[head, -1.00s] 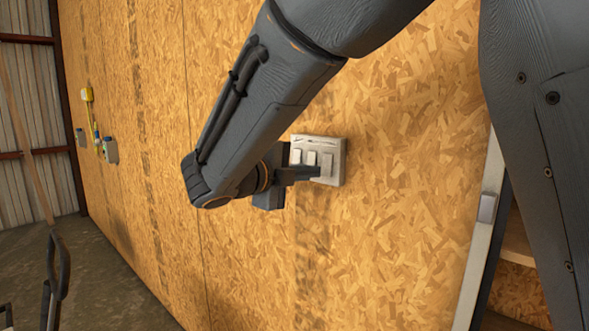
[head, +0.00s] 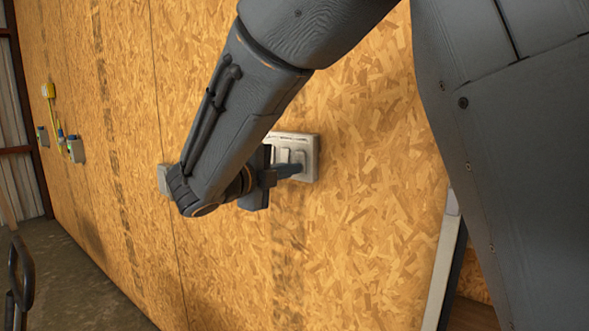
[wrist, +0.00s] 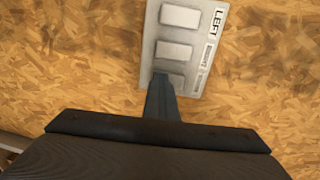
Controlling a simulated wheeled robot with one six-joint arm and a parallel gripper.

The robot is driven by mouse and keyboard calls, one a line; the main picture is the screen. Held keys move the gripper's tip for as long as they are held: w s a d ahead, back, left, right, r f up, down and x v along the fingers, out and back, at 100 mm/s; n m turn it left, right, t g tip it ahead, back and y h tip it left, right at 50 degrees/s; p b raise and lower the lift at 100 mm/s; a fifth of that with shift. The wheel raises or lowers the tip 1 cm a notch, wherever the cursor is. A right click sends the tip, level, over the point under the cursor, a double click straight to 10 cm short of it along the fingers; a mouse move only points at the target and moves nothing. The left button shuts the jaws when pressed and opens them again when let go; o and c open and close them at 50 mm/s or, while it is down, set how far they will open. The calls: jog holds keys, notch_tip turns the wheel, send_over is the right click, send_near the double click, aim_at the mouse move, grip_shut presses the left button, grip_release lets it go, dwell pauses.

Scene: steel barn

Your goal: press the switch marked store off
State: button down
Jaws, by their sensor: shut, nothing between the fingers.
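A pale switch plate (head: 311,150) with three rocker switches in a row is fixed to the chipboard wall. In the wrist view the plate (wrist: 207,35) shows a large word LEFT beside one end. The smaller labels by the other switches are too small to read, so I cannot tell which is store off. My gripper (head: 296,170) is shut and empty, its tips at the lower part of the plate. In the wrist view its tips (wrist: 162,80) overlap the switch farthest from LEFT (wrist: 170,80) and partly hide it. I cannot tell whether they touch it.
A second pale plate (head: 163,178) shows on the wall, partly behind my arm. Farther left are grey boxes (head: 75,150) and a yellow fitting (head: 48,90). A dark curved handle (head: 20,270) stands at lower left. A pale-edged frame (head: 447,250) is at right.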

jog(key=shift+r, duration=0.1)
jog(key=s+a+f, duration=0.2)
jog(key=s+a, duration=0.7)
jog(key=s, duration=0.1)
jog(key=shift+s+f, duration=0.15)
jog(key=shift+s, duration=0.15)
jog(key=shift+d, duration=0.1)
